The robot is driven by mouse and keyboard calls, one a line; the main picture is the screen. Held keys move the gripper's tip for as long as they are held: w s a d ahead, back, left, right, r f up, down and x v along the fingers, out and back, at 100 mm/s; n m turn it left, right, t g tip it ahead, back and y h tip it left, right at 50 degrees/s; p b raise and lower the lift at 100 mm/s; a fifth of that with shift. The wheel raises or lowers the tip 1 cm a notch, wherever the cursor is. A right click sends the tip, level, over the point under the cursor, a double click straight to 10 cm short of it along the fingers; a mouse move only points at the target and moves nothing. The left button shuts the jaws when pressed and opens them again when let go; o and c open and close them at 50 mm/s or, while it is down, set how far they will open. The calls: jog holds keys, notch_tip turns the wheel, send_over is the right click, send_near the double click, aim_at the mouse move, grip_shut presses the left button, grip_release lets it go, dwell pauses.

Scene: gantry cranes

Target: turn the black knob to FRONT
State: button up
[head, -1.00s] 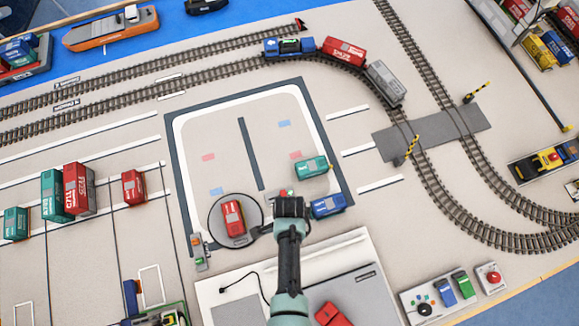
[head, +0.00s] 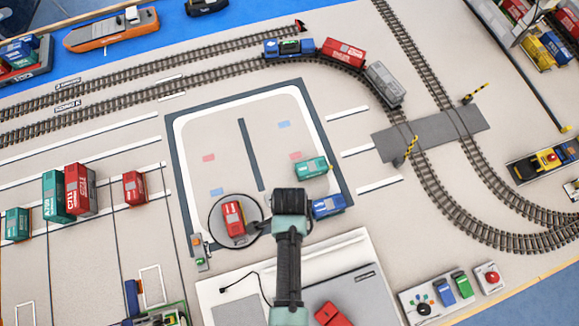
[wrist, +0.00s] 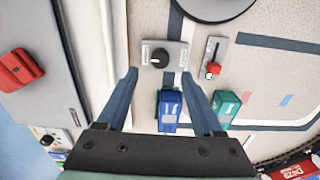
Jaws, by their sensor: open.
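The black knob (wrist: 160,57) sits on a small grey plate (wrist: 177,50) in the wrist view, with small labels on both sides that are too small to read. A short white mark shows on the knob; which label it points to I cannot tell. My gripper (wrist: 160,74) is open and empty, its two blue-grey fingers spread on either side of the knob in the picture, with no contact visible. In the head view my gripper (head: 290,203) is seen from above and hides the knob and its plate.
A slider with a red handle (wrist: 213,69) stands right of the knob plate. A blue truck (wrist: 170,108) and a teal truck (wrist: 226,104) are close by. A round turntable (head: 248,238) carrying a red vehicle (head: 233,217) lies left of my gripper.

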notch_tip(320, 180, up, 6)
dwell(0.4)
jog(key=shift+r, duration=0.1)
dwell(0.4)
